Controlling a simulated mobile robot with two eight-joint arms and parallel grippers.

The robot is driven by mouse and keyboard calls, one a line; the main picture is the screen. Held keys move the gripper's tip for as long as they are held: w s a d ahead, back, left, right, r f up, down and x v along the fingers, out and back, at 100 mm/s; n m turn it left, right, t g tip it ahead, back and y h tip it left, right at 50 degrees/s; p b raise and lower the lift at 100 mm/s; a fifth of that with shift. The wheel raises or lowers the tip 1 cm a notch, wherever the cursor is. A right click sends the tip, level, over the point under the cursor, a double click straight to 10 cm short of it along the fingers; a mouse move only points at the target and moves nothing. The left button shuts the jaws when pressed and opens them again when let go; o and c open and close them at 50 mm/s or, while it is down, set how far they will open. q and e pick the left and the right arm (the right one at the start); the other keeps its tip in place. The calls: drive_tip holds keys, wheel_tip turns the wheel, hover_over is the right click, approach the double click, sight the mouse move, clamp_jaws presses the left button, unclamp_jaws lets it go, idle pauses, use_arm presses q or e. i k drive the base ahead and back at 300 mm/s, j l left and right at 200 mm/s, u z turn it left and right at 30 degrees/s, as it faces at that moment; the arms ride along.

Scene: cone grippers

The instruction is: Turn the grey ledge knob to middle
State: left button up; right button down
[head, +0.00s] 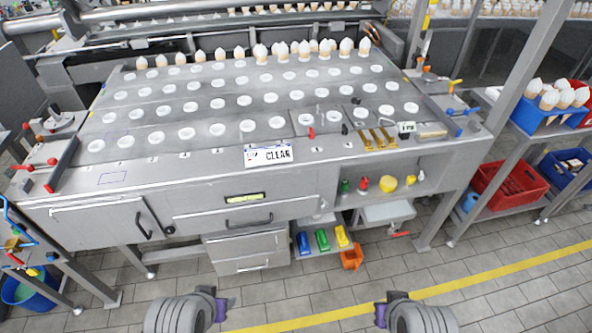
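I cannot pick out a grey ledge knob with certainty. A small dark knob (169,229) sits on the front of the bench, right of the left cabinet door handle. Another small dark knob (345,129) stands on the bench top near the right front, beside a red lever (311,132). Their settings are too small to read. My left gripper (224,309) is low in the view, in front of the bench and away from it. My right gripper (380,315) is low and right of it, also apart from everything. Whether their fingers are open is unclear.
An orange bin (351,258) stands below the shelf. Red crate (507,185) and blue crate (545,115) are at right. The tiled floor before the bench is clear.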

sight(326, 205)
drive_tip(key=i+l, duration=0.15)
drive_tip(key=l, duration=0.2)
drive_tip(key=i+l, duration=0.2)
drive_tip(key=l, duration=0.15)
drive_tip(key=i+l+z, duration=0.1)
drive_tip(key=l, duration=0.25)
